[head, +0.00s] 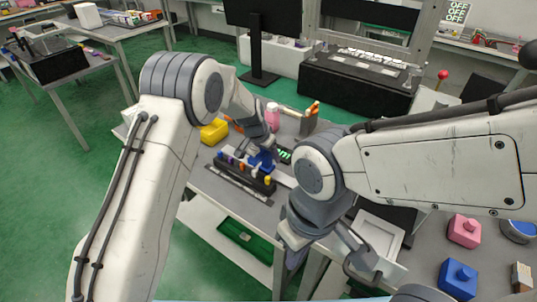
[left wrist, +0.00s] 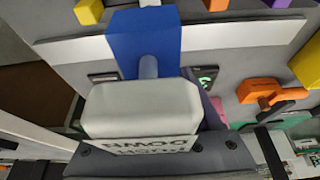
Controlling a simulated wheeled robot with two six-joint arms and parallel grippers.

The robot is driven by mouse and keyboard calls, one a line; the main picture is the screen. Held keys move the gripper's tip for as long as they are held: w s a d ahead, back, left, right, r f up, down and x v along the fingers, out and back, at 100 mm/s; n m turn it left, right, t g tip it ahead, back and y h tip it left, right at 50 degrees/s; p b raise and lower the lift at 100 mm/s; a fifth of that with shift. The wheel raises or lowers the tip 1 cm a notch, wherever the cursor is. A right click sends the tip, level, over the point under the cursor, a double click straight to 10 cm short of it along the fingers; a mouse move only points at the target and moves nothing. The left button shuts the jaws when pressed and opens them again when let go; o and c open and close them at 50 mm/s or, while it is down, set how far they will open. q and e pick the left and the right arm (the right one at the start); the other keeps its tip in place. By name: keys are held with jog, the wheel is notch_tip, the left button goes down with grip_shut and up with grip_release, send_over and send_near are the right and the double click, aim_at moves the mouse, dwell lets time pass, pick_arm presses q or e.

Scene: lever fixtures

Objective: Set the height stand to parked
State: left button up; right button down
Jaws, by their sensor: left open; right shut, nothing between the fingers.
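A blue block (head: 262,160) sits on the bench beside a small display with green characters (head: 285,155). I cannot tell for certain which part is the height stand. In the left wrist view the blue block (left wrist: 145,38) has a short grey post in front of it, and the display (left wrist: 208,75) is just right of it. My left gripper (head: 256,148) is open, close above the blue block; contact cannot be told. A white rounded part with upside-down lettering hides the lower middle of the wrist view. My right gripper (head: 362,260) is shut and empty, over the bench's right part.
A dark strip with several coloured knobs (head: 240,172) lies along the bench's front edge. A yellow block (head: 214,131) and a pink bottle (head: 272,116) stand behind. An orange clamp-like piece (left wrist: 262,92) is near the left gripper. Pink (head: 464,232) and blue (head: 458,278) blocks lie at right.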

pick_arm(q)
jog(key=shift+w+d+f, duration=0.1)
jog(key=shift+f, duration=0.15)
grip_shut()
dwell(1.4)
